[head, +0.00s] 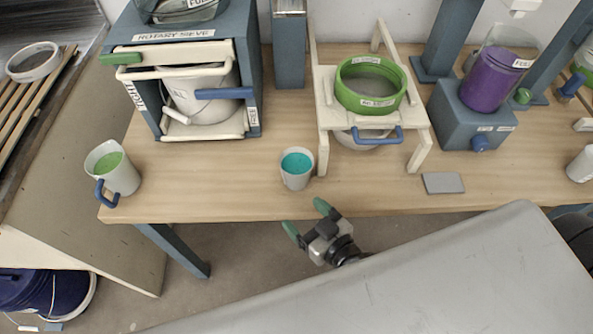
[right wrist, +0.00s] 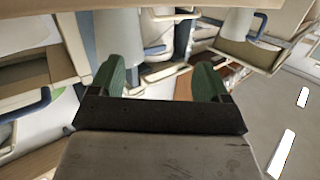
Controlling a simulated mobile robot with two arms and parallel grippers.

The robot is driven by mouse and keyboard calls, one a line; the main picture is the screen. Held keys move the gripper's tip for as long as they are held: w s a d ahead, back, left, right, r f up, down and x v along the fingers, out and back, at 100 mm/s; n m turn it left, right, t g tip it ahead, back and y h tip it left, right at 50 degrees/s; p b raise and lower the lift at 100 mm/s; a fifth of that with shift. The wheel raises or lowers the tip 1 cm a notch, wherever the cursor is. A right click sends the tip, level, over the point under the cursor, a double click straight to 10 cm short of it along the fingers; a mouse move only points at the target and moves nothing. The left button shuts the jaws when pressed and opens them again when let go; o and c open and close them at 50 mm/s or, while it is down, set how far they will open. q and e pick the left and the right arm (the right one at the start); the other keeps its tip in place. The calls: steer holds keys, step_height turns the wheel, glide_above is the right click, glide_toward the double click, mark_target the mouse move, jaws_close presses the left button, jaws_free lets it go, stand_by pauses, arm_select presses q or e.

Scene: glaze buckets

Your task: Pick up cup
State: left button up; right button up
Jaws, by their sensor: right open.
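A white cup with teal liquid (head: 297,169) stands upright near the front edge of the wooden table in the head view. A second white cup with green liquid and a blue handle (head: 118,174) stands at the table's front left. My right gripper (head: 306,217) is open and empty, with green fingertips. In the head view it shows just in front of the table edge, below the teal cup and apart from it. The right wrist view shows its two spread fingers (right wrist: 159,82) with nothing between them. My left gripper is not in view.
A rotary sieve box (head: 251,85) stands behind the cups. A cream stand (head: 416,150) with a green sieve (head: 342,92) is right of the teal cup. A grey pad (head: 443,183) and a blue base with a purple container (head: 490,82) are farther right. Bare tabletop lies between the cups.

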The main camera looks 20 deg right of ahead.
mark_target(302, 182)
steer(key=w+d+m+h, duration=0.1)
steer(key=w+d+f+m+t+h, duration=0.1)
steer(key=w, duration=0.1)
steer(key=w+d+t+h, duration=0.1)
steer(key=w+h, duration=0.1)
steer(key=shift+w+f+m+p, duration=0.2)
steer(key=shift+m+p, duration=0.1)
steer(key=shift+m, duration=0.1)
steer(key=w, duration=0.3)
steer(key=w+a, duration=0.1)
steer(key=w, duration=0.1)
steer(key=shift+w+f, duration=0.25)
steer(key=shift+f, duration=0.15)
steer(key=shift+s+d, duration=0.1)
steer(key=shift+r, duration=0.1)
steer(key=c, duration=0.8)
steer(key=shift+o, duration=0.2)
steer(key=shift+r, duration=0.2)
